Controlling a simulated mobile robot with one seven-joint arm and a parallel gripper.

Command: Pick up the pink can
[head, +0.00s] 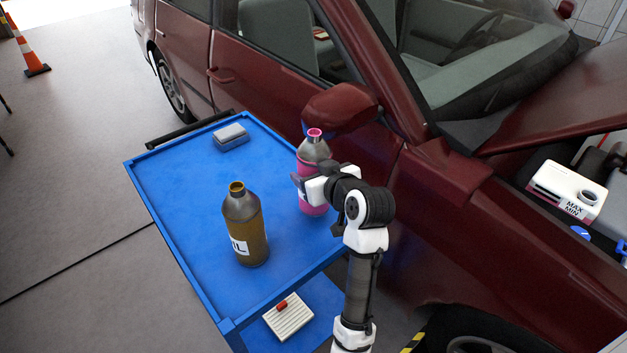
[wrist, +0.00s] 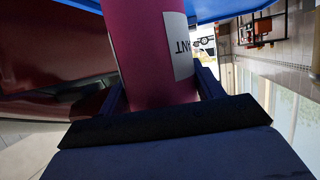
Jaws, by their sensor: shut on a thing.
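The pink can (head: 315,150) is a bottle with a grey shoulder, a pink open neck and a pink body. It stands upright at the right side of the blue cart top. My gripper (head: 307,184) is shut around its body from the front right and hides part of it. In the wrist view the pink can (wrist: 152,45) fills the space between the two dark fingers of my gripper (wrist: 160,92), with part of a white label showing. I cannot tell whether its base touches the cart.
A brown bottle (head: 244,228) stands on the blue cart (head: 180,190), left of the pink can. A grey block (head: 230,137) lies at the far edge. A red car (head: 440,215) with a side mirror (head: 340,108) is close behind the can. A white ribbed item (head: 290,318) lies on the lower shelf.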

